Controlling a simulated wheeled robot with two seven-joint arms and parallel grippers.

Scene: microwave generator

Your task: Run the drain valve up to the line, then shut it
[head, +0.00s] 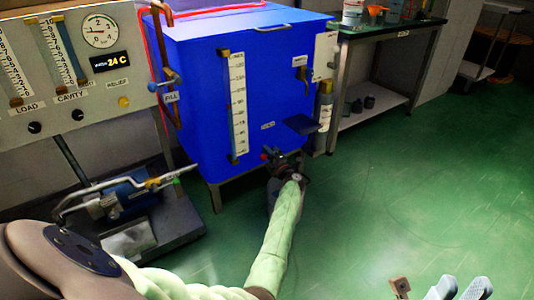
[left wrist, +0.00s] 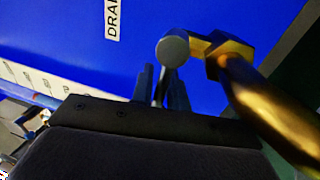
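The blue tank (head: 200,100) stands at the centre of the head view. Its upright sight gauge (head: 237,105) has a white numbered scale; the liquid level is too small to read. The drain valve (head: 266,156) sits low on the front under a small label, with a red part showing. My left gripper (head: 280,160) is at the valve and covers much of it. In the left wrist view its fingers (left wrist: 162,88) are close together beside a grey round end and brass fitting (left wrist: 230,52); whether they grip anything is unclear. My right gripper (head: 458,288) shows only partly at the bottom edge.
A gauge panel (head: 70,70) and a low bench with a blue pump (head: 125,195) stand at left. A dark-topped table (head: 395,27) with containers stands behind right. A small dark shelf (head: 302,124) juts from the tank near the valve. Green floor at right is clear.

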